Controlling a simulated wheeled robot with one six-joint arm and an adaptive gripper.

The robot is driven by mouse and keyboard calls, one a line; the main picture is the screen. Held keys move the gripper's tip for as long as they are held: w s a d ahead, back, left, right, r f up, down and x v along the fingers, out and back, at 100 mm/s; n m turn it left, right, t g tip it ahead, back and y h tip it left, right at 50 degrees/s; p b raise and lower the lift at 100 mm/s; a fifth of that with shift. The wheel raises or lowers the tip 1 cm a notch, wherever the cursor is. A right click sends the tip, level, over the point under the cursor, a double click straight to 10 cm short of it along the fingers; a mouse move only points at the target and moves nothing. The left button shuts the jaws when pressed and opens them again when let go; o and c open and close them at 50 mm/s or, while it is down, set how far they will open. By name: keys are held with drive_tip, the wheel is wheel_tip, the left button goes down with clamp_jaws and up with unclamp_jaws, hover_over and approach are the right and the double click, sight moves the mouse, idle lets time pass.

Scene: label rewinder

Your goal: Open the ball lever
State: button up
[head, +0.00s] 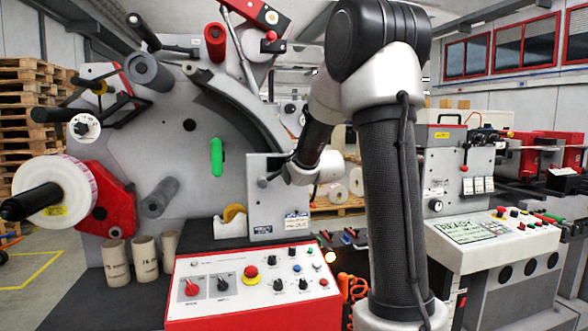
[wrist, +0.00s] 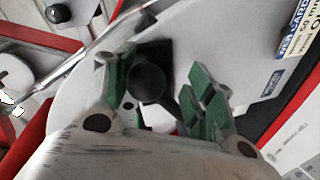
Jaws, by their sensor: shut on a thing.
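The ball lever (wrist: 148,83) shows in the wrist view as a round black ball in front of a dark square mount. It sits between the green-padded fingers of my gripper (wrist: 158,80), which is shut on it. One finger is on the ball's left and the other on its right. In the head view my gripper (head: 276,177) is at the grey plate (head: 262,217) in the middle of the machine. There it is small and partly hidden by my wrist, and I cannot clearly make out the lever.
A red and white control panel (head: 250,290) stands below the plate. A tape roll (head: 234,213) sits left of it. A label roll (head: 60,192) and several cardboard cores (head: 145,258) are at the left. A second console (head: 490,240) is at the right.

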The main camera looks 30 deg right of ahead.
drive_tip(key=o, duration=1.5)
drive_tip(key=shift+w+a+r, duration=0.25)
drive_tip(key=shift+a+r, duration=0.1)
drive_tip(key=shift+o, duration=0.2)
drive_tip(key=shift+f, duration=0.1)
drive_tip(key=shift+s, duration=0.45)
drive_tip(key=v, duration=1.1)
drive_tip(key=shift+s, duration=0.1)
